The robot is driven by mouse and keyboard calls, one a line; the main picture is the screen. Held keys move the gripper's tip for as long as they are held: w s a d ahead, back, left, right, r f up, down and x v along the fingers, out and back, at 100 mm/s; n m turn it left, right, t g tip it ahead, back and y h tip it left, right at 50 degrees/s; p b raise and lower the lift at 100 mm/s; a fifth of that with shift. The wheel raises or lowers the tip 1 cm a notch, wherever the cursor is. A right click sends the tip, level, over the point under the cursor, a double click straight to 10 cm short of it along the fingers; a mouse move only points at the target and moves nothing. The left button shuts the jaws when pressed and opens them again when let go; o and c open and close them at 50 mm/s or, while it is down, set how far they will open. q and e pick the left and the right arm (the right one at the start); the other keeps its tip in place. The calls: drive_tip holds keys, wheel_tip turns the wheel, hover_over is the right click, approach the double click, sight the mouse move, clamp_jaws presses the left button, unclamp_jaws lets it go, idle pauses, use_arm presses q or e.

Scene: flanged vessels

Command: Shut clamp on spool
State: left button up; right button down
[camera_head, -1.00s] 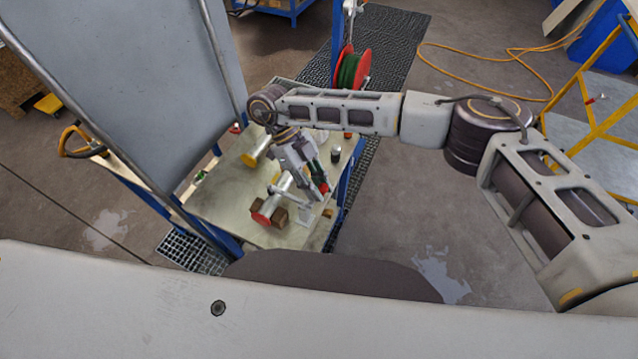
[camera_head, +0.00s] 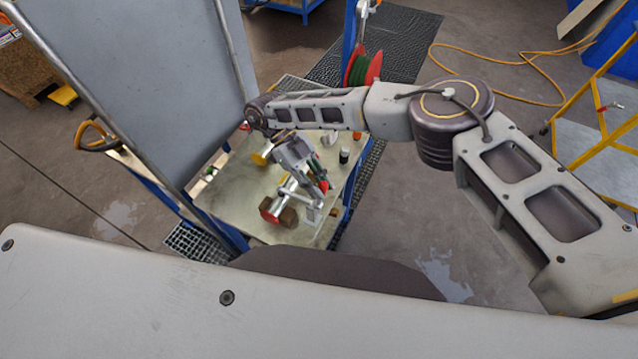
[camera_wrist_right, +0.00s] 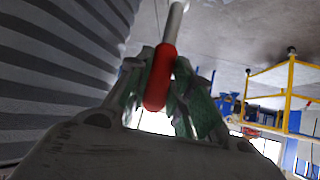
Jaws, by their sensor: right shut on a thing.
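A silvery spool with a red end (camera_head: 267,210) lies on the work table, with brown blocks (camera_head: 288,217) beside it. Metal clamp parts (camera_head: 291,187) show along the spool, under and beside my right gripper (camera_head: 318,178). In the right wrist view my right gripper (camera_wrist_right: 166,80) is shut on a red handle (camera_wrist_right: 160,82), which sits on a pale rod between green-padded fingers. I take this to be the clamp's handle. The gripper hides part of the clamp, and I cannot tell how far the clamp is closed. My left gripper is not in view.
The table top (camera_head: 240,193) is bare left of the spool. A yellow-ended piece (camera_head: 261,158) and a small dark-and-white object (camera_head: 344,156) stand farther back. A large grey panel (camera_head: 150,80) rises at left. A red-and-green reel (camera_head: 360,69) is behind the table.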

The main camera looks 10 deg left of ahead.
idle(0.3)
drive_tip(key=c, duration=1.3)
unclamp_jaws()
drive_tip(key=shift+o, duration=0.2)
drive_tip(key=shift+r, duration=0.15)
wheel_tip(320, 180, up, 10)
